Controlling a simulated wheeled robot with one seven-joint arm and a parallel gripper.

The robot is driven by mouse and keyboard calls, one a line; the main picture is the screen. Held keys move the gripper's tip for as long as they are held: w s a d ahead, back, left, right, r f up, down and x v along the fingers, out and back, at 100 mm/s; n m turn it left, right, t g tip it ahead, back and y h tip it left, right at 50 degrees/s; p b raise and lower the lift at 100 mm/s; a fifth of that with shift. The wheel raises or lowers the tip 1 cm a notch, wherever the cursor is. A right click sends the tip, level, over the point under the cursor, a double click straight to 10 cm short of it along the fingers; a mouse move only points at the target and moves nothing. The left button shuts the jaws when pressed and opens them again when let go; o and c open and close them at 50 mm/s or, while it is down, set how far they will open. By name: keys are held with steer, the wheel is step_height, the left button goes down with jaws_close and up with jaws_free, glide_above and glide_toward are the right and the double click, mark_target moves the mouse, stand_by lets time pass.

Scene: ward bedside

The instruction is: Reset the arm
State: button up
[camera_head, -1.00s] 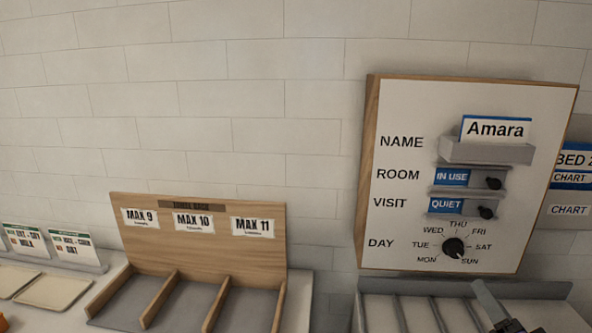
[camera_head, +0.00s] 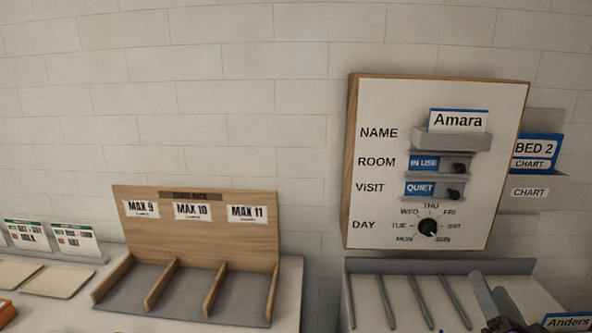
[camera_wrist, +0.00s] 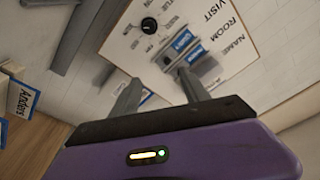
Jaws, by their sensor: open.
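My gripper (camera_wrist: 162,90) is open in the wrist view, with its two grey fingers apart and nothing between them. The bedside board (camera_head: 385,120) hangs beyond the fingers and shows rotated in that view. In the head view, grey finger parts of my gripper (camera_head: 497,303) show at the lower right, in front of the slotted tray and below the board. The board carries an "Amara" name card (camera_head: 458,120), a room slider (camera_head: 424,163) reading IN USE, a visit slider (camera_head: 420,189) reading QUIET, and a day dial (camera_head: 428,227) whose mark points toward SUN.
A slotted grey tray (camera_head: 362,312) lies under the board. An "Anders" card (camera_head: 568,322) stands at the bottom right corner. A BED 2 chart holder (camera_head: 533,190) is right of the board. A wooden MAX rack (camera_head: 200,242) and cream trays (camera_head: 62,280) are at left.

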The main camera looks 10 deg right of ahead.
steer(key=s+a+f+n+g+y, duration=0.1)
steer(key=s+a+f+n+y, duration=0.1)
steer(key=s+a, duration=0.5)
steer(key=s+a+f+n+g+y, duration=0.1)
steer(key=s+a+f+n, duration=0.4)
steer(key=s, duration=0.8)
steer(key=s+a+f+n+g+y, duration=0.1)
steer(key=s+a+f+n+y, duration=0.2)
steer(key=s+a+f, duration=0.4)
steer(key=s+a, duration=0.4)
steer(key=shift+a+n+g+y+b, duration=0.25)
steer(key=shift+n+g+y+b, duration=0.05)
steer(key=shift+n+y+b, duration=0.1)
steer(key=shift+f, duration=0.1)
